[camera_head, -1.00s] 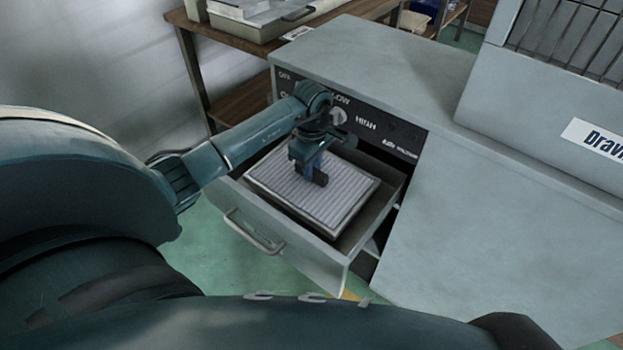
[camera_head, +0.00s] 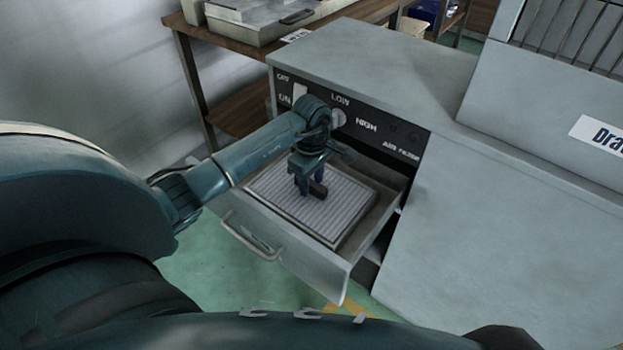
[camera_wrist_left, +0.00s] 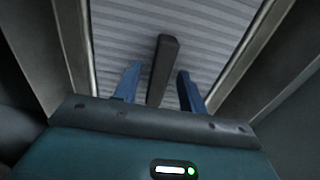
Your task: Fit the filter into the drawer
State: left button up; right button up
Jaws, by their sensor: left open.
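The filter (camera_head: 330,206), a pleated light-grey panel with a thin frame, lies inside the open drawer (camera_head: 352,269) of the grey cabinet. A dark handle stub (camera_head: 318,189) stands up from the filter's middle. My left gripper (camera_head: 309,191) is over the filter, pointing down at the handle. In the left wrist view the blue fingers (camera_wrist_left: 157,88) are apart, one on each side of the dark handle (camera_wrist_left: 163,68), with gaps on both sides. The filter (camera_wrist_left: 215,28) sits between the drawer's side walls there. My right gripper is not in view.
The drawer front has a metal bar handle (camera_head: 250,238). The cabinet's dark control panel (camera_head: 350,115) with a knob is close behind my left wrist. A sloped grey housing (camera_head: 540,95) stands at the right. A wooden shelf (camera_head: 240,105) stands behind left.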

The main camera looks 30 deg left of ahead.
aim_at(312, 182)
pick_arm(q)
jog(key=shift+r, duration=0.25)
notch_tip(312, 182, up, 12)
jog(key=p, duration=0.2)
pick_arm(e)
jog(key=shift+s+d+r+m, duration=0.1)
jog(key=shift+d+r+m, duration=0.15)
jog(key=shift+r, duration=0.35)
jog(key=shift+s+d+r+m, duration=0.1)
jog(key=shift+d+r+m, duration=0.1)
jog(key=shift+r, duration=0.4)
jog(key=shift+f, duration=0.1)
